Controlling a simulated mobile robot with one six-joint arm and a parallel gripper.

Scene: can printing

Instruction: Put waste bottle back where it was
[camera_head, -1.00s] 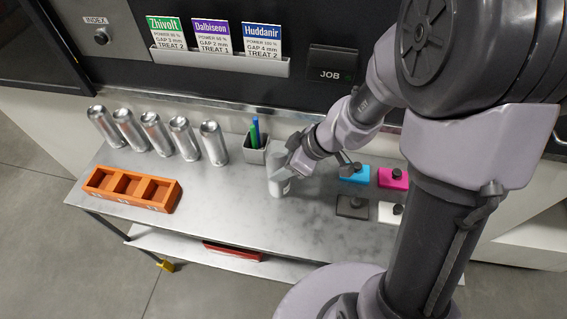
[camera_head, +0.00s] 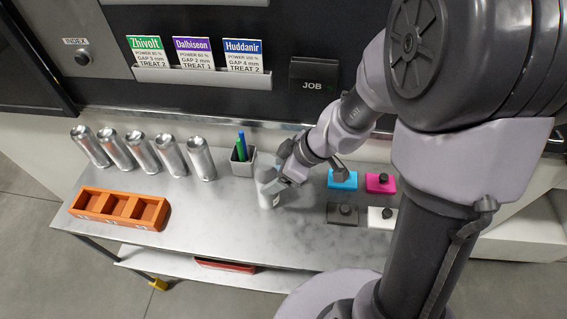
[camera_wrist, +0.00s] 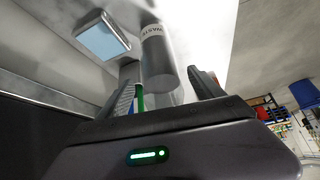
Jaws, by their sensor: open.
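The waste bottle (camera_head: 268,192) is a pale grey cylinder with a darker top. It stands upright on the metal table, in front of the pen cup and left of the coloured blocks. My gripper (camera_head: 284,174) is close to the bottle's upper right side in the head view, and its fingertips are partly hidden there. In the wrist view the bottle (camera_wrist: 158,60) shows its label upside down. It lies in the gap between the two spread fingers of my gripper (camera_wrist: 166,82), with space visible on its right side.
The pen cup (camera_head: 243,164) with pens stands just behind the bottle. Cyan (camera_head: 342,181), magenta (camera_head: 380,184), dark (camera_head: 342,215) and white (camera_head: 381,219) knobbed blocks sit to the right. Several silver cans (camera_head: 142,152) and an orange tray (camera_head: 120,223) are left. The table's front middle is clear.

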